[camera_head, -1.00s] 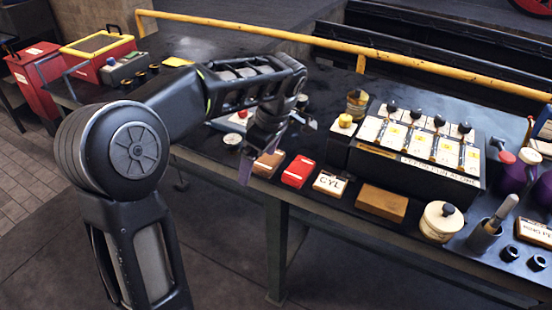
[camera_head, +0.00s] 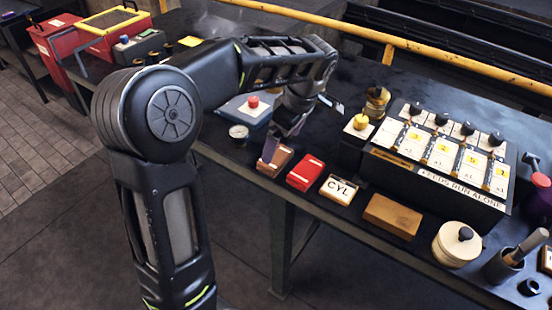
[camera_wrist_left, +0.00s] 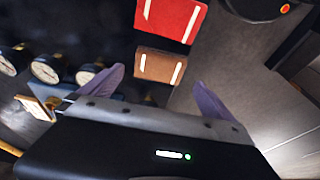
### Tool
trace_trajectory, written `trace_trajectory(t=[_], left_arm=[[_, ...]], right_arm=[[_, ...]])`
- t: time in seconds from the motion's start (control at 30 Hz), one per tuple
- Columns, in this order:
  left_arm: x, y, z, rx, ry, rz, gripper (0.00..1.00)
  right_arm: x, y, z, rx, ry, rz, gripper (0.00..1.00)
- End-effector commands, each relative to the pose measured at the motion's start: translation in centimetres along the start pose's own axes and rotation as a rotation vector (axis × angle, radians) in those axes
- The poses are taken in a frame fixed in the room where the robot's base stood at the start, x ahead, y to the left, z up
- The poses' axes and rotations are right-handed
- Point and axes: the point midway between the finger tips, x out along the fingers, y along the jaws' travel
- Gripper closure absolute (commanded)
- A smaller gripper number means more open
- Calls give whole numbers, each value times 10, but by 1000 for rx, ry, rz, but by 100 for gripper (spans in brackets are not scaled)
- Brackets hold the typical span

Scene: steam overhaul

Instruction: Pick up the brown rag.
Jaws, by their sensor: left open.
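The brown rag (camera_head: 279,163) lies folded at the table's front edge, left of a red rag (camera_head: 305,173). In the left wrist view the brown rag (camera_wrist_left: 160,66) shows as a flat rectangle with pale stripes, below the red rag (camera_wrist_left: 172,18). My left gripper (camera_head: 281,144) is open, with purple fingers. It is over the brown rag, and one finger covers part of it in the head view. In the left wrist view the rag appears between and beyond the two fingertips (camera_wrist_left: 159,76); nothing is held. Whether a finger touches it I cannot tell. My right gripper is not in view.
A CYL-labelled block (camera_head: 339,189), a brown block (camera_head: 392,215) and a round lidded pot (camera_head: 457,243) line the front edge to the right. A small gauge (camera_head: 239,133) stands left. A switch box (camera_head: 440,160) stands behind, right of the gripper.

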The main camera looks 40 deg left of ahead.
Motion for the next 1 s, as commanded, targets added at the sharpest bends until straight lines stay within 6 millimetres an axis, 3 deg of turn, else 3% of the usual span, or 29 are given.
trace_trajectory(t=[0.43, 0.8, 1.0], left_arm=[[11, 0, 0, 0, 0, -1, 0], [57, 1, -2, 1, 0, -2, 0], [60, 1, -2, 0, 0, 0, 0]], right_arm=[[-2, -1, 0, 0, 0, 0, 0], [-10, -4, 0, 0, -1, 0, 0], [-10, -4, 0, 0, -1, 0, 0]])
